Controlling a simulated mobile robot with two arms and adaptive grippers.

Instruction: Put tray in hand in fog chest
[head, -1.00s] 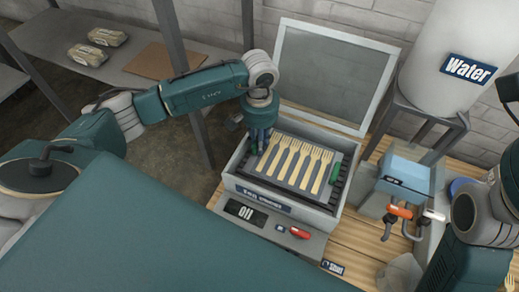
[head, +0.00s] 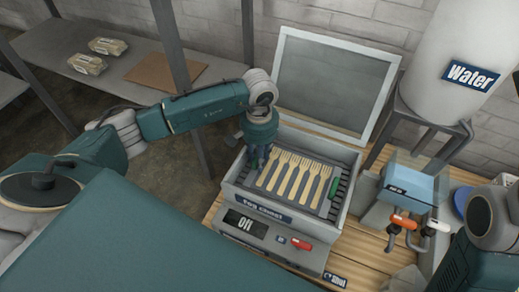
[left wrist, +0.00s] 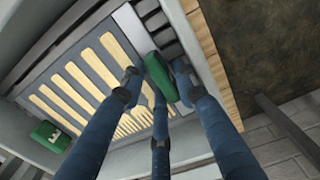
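A grey tray (head: 318,206) with several pale wooden forks (head: 283,180) lies inside the open fog chest (head: 285,214), within its walls. The tray has a green handle (head: 335,187) at its right end. My left gripper (head: 258,165) points down at the tray's left end. In the left wrist view its blue fingers (left wrist: 158,80) stand around the near green handle (left wrist: 160,76); whether they press on it is unclear. The far green handle (left wrist: 54,135) is free. My right arm is at the right edge; its gripper is out of view.
The chest lid (head: 333,85) stands open behind. The front panel (head: 246,223) reads "Off", with a red switch (head: 301,244) beside it. A water tank (head: 455,60) and a blue-topped box with taps (head: 412,183) are on the right. A shelf (head: 110,85) holds packages at the left.

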